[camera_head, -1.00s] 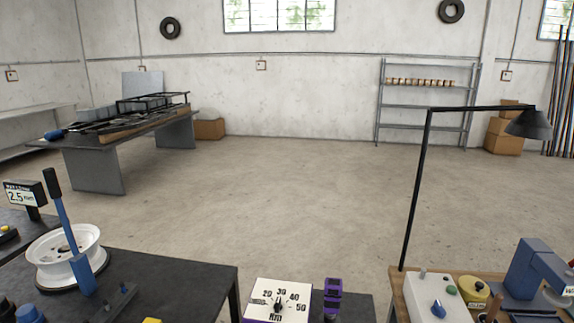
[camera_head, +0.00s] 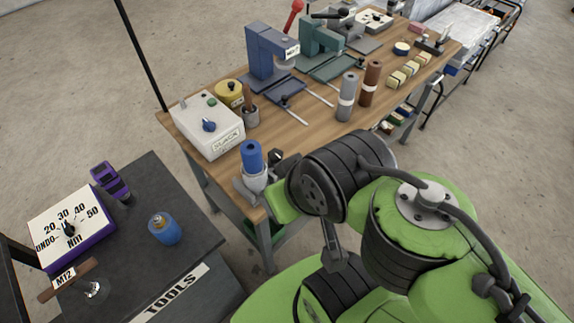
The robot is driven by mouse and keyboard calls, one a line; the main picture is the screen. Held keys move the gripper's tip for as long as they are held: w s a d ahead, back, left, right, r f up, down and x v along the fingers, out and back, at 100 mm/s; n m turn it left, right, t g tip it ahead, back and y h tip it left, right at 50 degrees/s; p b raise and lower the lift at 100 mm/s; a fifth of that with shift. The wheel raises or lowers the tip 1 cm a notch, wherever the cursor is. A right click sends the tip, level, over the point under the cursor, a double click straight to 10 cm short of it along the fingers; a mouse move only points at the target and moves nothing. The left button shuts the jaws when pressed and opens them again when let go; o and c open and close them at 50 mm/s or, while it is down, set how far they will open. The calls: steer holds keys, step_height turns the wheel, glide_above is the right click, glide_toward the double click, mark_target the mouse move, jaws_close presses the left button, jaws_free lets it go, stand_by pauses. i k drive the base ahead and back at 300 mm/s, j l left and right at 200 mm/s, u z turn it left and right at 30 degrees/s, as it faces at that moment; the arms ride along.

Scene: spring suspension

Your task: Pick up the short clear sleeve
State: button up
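I cannot pick out the short clear sleeve for certain. A grey cylinder with a pale band (camera_head: 347,97) stands upright on the wooden bench, beside a brown cylinder with a pale band (camera_head: 370,82); whether the grey one is clear is too small to tell. My green and black arm fills the lower right. What looks like my gripper (camera_head: 256,182), pale metal, is at the bench's near left corner. A blue cylinder (camera_head: 251,155) shows right above it; I cannot tell whether they touch. The fingers are not clear enough to read.
The wooden bench (camera_head: 300,125) also bears a white control box (camera_head: 208,126), a yellow round container (camera_head: 229,93), a blue press (camera_head: 270,55), a green press (camera_head: 318,45) and several pale blocks (camera_head: 403,75). A dark tool cart (camera_head: 130,225) with a torque dial box (camera_head: 72,225) stands left.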

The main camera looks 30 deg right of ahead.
mark_target(256, 185)
steer(key=z, duration=0.1)
steer(key=k+u, duration=0.1)
steer(key=u, duration=0.3)
steer(key=k+j+u, duration=0.1)
steer(key=u, duration=0.25)
steer(key=k+j+u, duration=0.1)
steer(key=u, duration=0.3)
steer(key=k+j+u, duration=0.1)
steer(key=u, duration=0.25)
